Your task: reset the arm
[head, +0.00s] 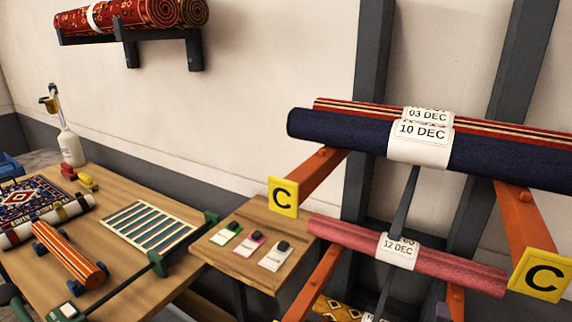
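Neither my left nor my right gripper shows in the head view, and no arm can be made out for sure. A dark green rounded part (8,294) is cut off at the lower left edge, and I cannot tell what it belongs to. The view takes in a wooden table (150,262) at the left and a rack with orange arms (522,226) at the right.
A navy roll (340,131) tagged 10 DEC and a pink roll (455,270) tagged 12 DEC lie on the rack. A striped roll (70,254), a striped sheet (148,228) and a bottle (71,148) are on the table. Red rolls (140,14) sit on a wall shelf.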

